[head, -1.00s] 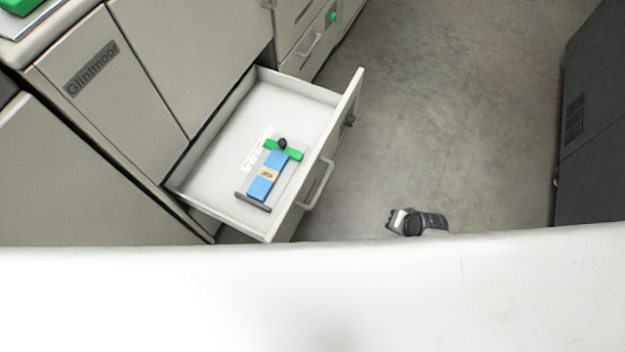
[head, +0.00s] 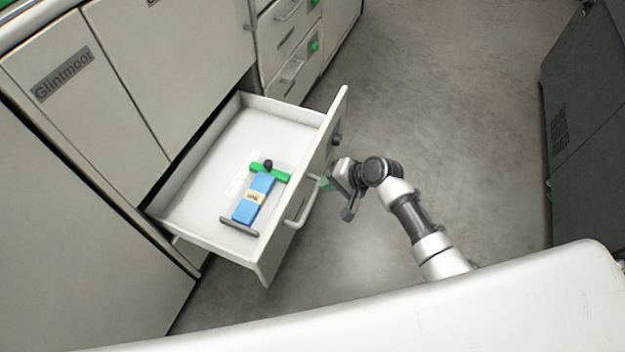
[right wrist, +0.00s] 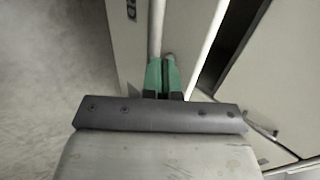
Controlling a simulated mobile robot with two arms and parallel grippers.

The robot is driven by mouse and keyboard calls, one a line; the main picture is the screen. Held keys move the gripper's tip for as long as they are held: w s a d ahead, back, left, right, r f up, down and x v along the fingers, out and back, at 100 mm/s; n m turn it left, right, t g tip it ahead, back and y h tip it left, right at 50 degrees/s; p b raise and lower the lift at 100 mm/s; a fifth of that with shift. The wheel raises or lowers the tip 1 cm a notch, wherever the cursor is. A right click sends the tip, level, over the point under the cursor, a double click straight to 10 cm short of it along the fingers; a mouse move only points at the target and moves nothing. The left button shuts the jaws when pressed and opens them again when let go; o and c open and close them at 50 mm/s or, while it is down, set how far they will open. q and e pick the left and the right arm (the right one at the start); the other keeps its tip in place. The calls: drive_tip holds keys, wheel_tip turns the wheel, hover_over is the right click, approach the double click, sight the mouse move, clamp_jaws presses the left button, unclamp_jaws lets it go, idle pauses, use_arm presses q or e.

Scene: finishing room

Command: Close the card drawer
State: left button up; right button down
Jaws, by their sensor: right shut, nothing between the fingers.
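The card drawer (head: 200,185) stands pulled well out of the pale cabinet in the head view. My right gripper (head: 327,184) is shut and empty, with green fingertips close to the outer face of the front, near the handle's upper end. In the right wrist view its fingertips (right wrist: 163,76) sit together against a background of pale panels and bars. I cannot tell whether they touch the drawer. My left gripper is not in view.
Inside the drawer lie a blue block (head: 252,203) with a tan label, a green bar (head: 270,172) with a black knob, and a grey strip (head: 239,227). A dark cabinet (head: 585,130) stands at the right. The grey floor (head: 440,90) between is clear.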

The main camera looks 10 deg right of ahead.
sight(304, 180)
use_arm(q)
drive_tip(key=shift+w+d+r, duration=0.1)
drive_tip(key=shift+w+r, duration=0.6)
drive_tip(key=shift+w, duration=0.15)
use_arm(e)
drive_tip(key=shift+w+a+f, duration=0.1)
drive_tip(key=shift+w+a, duration=0.55)
drive_tip(key=shift+a, duration=0.25)
drive_tip(key=shift+w+a+f, duration=0.1)
drive_tip(key=shift+w+a, duration=0.5)
drive_tip(key=shift+a, duration=0.3)
